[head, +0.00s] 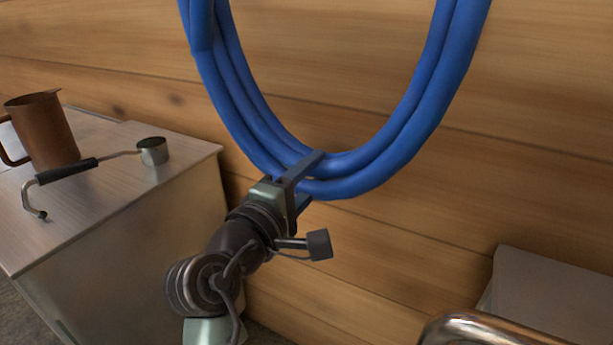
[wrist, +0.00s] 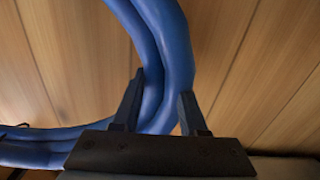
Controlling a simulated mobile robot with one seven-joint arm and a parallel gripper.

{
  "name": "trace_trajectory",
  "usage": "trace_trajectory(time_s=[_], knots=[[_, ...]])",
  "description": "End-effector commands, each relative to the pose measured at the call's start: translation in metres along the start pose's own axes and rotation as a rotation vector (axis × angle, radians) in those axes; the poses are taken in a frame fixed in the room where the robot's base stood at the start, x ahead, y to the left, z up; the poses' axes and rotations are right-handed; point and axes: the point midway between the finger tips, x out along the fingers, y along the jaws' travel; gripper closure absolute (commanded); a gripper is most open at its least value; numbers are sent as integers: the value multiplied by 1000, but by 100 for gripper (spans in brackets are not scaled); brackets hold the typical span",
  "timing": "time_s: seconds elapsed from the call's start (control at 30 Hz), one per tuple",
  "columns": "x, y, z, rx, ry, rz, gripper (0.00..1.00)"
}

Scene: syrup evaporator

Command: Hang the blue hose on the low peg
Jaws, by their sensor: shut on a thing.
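The blue hose (head: 432,105) is a coil of several loops, seen in the head view in front of the plank wall. Its top runs out of the picture, so what is up there is hidden. My gripper (head: 302,180) is shut on the bottom of the coil. In the wrist view the hose (wrist: 165,60) passes between the two fingers of my gripper (wrist: 160,110). One part of the coil also runs off to the left there. I see no peg in either view.
A metal-topped counter (head: 120,205) stands at the left, with a copper jug (head: 45,130) and a long-handled ladle (head: 153,151) on it. A grey box-like surface (head: 550,290) and a shiny metal rail (head: 480,328) are at the lower right. The plank wall (head: 540,100) is bare at the right.

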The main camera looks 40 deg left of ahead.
Motion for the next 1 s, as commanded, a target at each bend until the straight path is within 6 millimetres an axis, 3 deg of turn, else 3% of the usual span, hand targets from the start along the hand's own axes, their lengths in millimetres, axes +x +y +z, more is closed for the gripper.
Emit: trace_trajectory(time_s=[0.53, 1.0], knots=[[34, 6, 1, 4, 1, 13, 100], [38, 5, 1, 4, 1, 12, 100]])
